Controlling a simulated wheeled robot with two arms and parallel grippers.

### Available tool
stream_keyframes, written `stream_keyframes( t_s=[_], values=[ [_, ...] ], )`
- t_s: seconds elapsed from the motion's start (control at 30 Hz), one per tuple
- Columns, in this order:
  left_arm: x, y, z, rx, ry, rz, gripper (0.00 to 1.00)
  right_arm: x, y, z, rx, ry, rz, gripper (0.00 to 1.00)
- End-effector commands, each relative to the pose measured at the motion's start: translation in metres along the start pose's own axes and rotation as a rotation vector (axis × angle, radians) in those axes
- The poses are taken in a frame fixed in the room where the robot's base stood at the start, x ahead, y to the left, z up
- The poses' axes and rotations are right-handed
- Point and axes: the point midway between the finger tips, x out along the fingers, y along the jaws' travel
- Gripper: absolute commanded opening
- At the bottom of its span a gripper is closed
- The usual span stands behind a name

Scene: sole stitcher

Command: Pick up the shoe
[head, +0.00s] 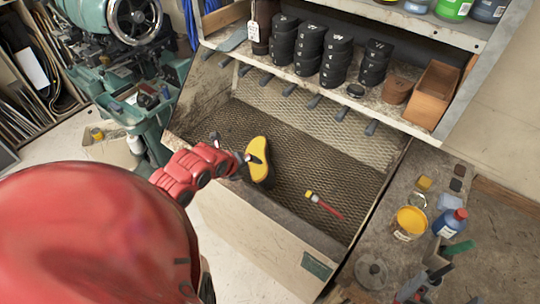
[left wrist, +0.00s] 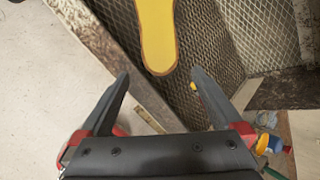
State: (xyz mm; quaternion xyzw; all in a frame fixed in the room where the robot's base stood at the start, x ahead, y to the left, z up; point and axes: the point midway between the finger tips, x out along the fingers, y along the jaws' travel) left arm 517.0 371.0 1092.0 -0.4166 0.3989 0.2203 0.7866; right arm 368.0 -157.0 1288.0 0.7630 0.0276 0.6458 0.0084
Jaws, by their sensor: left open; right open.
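The shoe (head: 259,157) shows its yellow sole and a dark edge. It lies on the mesh floor of the open bin, near the bin's front left. In the left wrist view the yellow sole (left wrist: 157,35) reaches in from the top edge, its rounded end just beyond my fingertips. My left gripper (head: 242,160) is beside the shoe at its left in the head view. In the left wrist view its two fingers (left wrist: 160,76) are spread with nothing between them. I cannot tell if a finger touches the shoe. My right gripper is not in view.
The mesh-lined bin (head: 265,220) has a raised front wall. A red screwdriver with a yellow end (head: 326,206) lies in it. A shelf above carries stacked black blocks (head: 336,62) and a wooden box (head: 432,94). A yellow tub (head: 409,223) and a blue bottle (head: 450,223) stand on the right bench.

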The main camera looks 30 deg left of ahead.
Motion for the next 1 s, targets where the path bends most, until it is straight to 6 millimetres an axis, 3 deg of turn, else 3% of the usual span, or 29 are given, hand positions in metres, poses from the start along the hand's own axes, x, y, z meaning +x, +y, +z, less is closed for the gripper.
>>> stream_keyframes(
  t_s=[0.1, 0.3, 0.43, 0.67, 1.0],
  values=[
    [0.035, 0.004, -0.005, 0.000, 0.002, -0.001, 1.00, -0.030, -0.002, 0.005, 0.000, -0.001, 0.000, 1.00],
    [0.078, 0.003, -0.004, -0.002, -0.001, -0.004, 1.00, -0.067, -0.003, 0.011, 0.000, -0.001, 0.000, 1.00],
    [0.098, 0.002, -0.003, -0.001, -0.001, -0.005, 1.00, -0.082, -0.004, 0.014, 0.000, -0.001, 0.000, 1.00],
    [0.113, 0.001, -0.001, -0.004, -0.001, -0.004, 1.00, -0.092, -0.004, 0.015, 0.000, 0.000, 0.000, 1.00],
    [0.163, -0.001, -0.001, -0.003, -0.003, -0.008, 1.00, -0.131, -0.006, 0.022, 0.000, 0.000, 0.000, 1.00]
  ],
)
